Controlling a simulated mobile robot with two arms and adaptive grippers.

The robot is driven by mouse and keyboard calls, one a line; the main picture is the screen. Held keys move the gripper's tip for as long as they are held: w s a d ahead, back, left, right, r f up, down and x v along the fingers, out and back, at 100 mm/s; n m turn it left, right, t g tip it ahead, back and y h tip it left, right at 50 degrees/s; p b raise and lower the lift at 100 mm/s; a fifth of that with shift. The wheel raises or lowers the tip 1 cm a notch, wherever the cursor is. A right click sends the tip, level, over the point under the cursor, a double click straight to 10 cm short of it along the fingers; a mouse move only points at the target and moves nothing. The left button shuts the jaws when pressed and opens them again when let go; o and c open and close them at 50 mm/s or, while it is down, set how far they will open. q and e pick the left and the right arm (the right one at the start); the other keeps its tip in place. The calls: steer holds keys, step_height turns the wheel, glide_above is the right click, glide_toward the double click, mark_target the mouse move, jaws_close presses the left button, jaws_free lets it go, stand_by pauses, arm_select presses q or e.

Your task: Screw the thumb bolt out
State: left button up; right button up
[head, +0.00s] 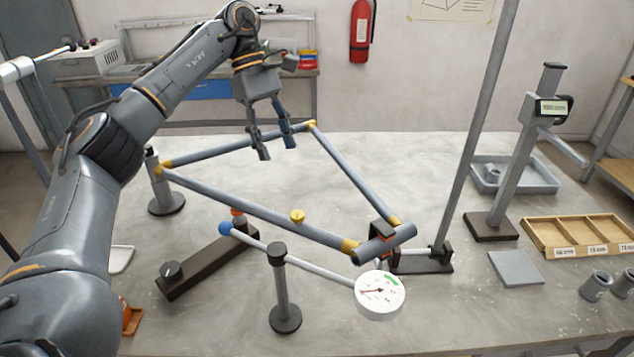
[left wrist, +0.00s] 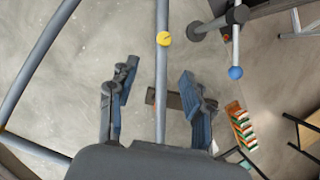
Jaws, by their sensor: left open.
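The yellow thumb bolt (head: 297,216) sits on the front grey tube of the frame (head: 240,205), which has yellow joints at its corners. In the left wrist view the bolt (left wrist: 164,39) shows as a round yellow head on the tube, beyond my fingertips. My left gripper (head: 277,152) is open and empty, above and behind the front tube in the head view, apart from the bolt. Its two fingers (left wrist: 160,70) appear on either side of the tube in the left wrist view. My right gripper is in neither view.
A white dial gauge (head: 380,294) and a rod with a blue ball (head: 226,229) stand before the frame. A tall grey post (head: 475,130) rises to its right. A wooden tray (head: 578,234) lies at right. The table inside the frame looks bare.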

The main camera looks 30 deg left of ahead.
arm_select(q)
steer(key=b, duration=0.4)
glide_toward(297, 214)
steer(key=x, duration=0.3)
steer(key=shift+w+a, duration=0.15)
steer(key=x, duration=0.3)
steer(key=shift+s+f+p, duration=0.1)
steer(key=shift+s+p, duration=0.15)
steer(key=shift+p, duration=0.1)
steer(key=shift+x, duration=0.8)
steer(key=shift+w, duration=0.15)
jaws_close()
